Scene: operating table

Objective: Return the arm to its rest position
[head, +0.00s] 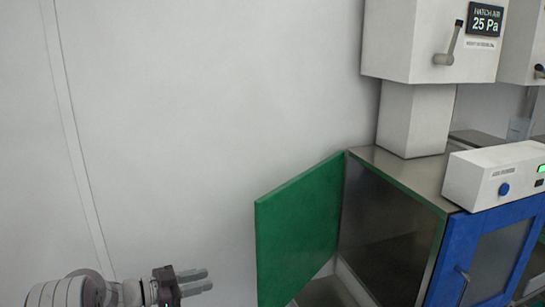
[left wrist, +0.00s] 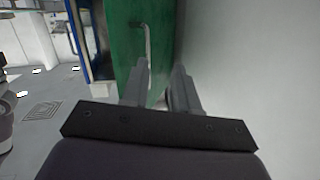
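My left gripper (head: 208,280) is at the bottom left of the head view, with its arm coming in from the lower left. Its two fingers point right. The left wrist view shows the same gripper (left wrist: 161,66) with a gap between its fingers and nothing held. The open green door (head: 298,228) stands to the right of the gripper in the head view, apart from it. In the left wrist view the green door (left wrist: 125,45) is beyond the fingertips and carries a pale vertical handle (left wrist: 148,45). My right gripper is not in view.
A steel cabinet (head: 395,180) with a blue-framed door (head: 460,240) stands at the right. A white control box (head: 500,172) sits on it, below a white unit with a "25 Pa" display (head: 486,20). Bare wall (head: 200,120) fills the left and middle.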

